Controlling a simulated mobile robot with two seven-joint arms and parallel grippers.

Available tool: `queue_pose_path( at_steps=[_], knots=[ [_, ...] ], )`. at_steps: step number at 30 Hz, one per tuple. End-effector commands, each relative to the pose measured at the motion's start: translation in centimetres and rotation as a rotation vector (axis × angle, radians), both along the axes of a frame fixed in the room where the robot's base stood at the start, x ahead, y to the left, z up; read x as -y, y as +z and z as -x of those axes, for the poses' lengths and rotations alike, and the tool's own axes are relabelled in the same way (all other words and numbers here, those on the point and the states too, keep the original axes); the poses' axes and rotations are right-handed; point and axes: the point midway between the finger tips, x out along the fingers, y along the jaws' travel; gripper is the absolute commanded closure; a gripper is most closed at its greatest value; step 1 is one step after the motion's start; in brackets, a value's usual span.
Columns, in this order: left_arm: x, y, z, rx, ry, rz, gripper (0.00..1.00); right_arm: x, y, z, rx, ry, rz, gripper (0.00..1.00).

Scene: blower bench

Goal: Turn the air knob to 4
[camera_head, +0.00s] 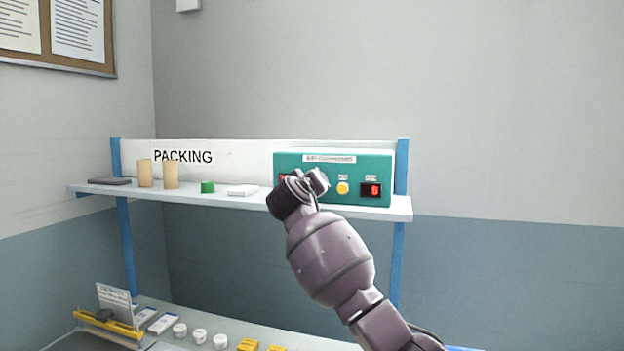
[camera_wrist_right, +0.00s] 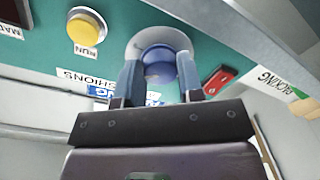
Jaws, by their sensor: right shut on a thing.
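The teal air-cushion box (camera_head: 335,166) stands on the right part of the shelf. In the right wrist view, its round blue air knob (camera_wrist_right: 160,65) sits on a pale disc (camera_wrist_right: 176,36). My right gripper (camera_head: 318,182) is in front of the box and hides the knob in the head view. In the right wrist view, the two fingers of my right gripper (camera_wrist_right: 160,76) are shut on the knob, one on each side. The dial marks are not readable. A red digit display (camera_head: 371,190) reads what looks like 6. My left gripper is not in view.
A yellow button (camera_head: 343,188) is close to the right of my gripper; it also shows in the wrist view (camera_wrist_right: 84,31). A red switch (camera_wrist_right: 219,79) is beside the knob. The shelf (camera_head: 390,207) also holds a green item (camera_head: 208,187) and tan cartons (camera_head: 171,174).

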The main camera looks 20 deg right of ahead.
Motion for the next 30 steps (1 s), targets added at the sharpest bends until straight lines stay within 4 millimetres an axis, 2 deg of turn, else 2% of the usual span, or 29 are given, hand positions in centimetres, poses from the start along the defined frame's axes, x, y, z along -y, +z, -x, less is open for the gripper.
queue_pose_path(
  at_steps=[6, 23, 24, 28, 30],
  knots=[
    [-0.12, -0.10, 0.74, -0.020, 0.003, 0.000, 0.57, -0.04, -0.05, -0.01, -0.044, 0.001, 0.062, 0.89],
    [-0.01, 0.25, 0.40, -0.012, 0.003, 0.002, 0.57, -0.06, -0.11, -0.01, -0.059, 0.001, 0.085, 0.89],
    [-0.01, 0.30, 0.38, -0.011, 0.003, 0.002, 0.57, -0.05, -0.10, -0.01, -0.058, 0.001, 0.084, 0.59],
    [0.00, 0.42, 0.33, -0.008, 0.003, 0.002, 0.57, -0.05, -0.07, -0.01, -0.058, 0.000, 0.084, 0.40],
    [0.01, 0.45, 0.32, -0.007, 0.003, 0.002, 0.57, -0.04, -0.05, 0.00, -0.058, 0.000, 0.084, 0.40]
  ],
)
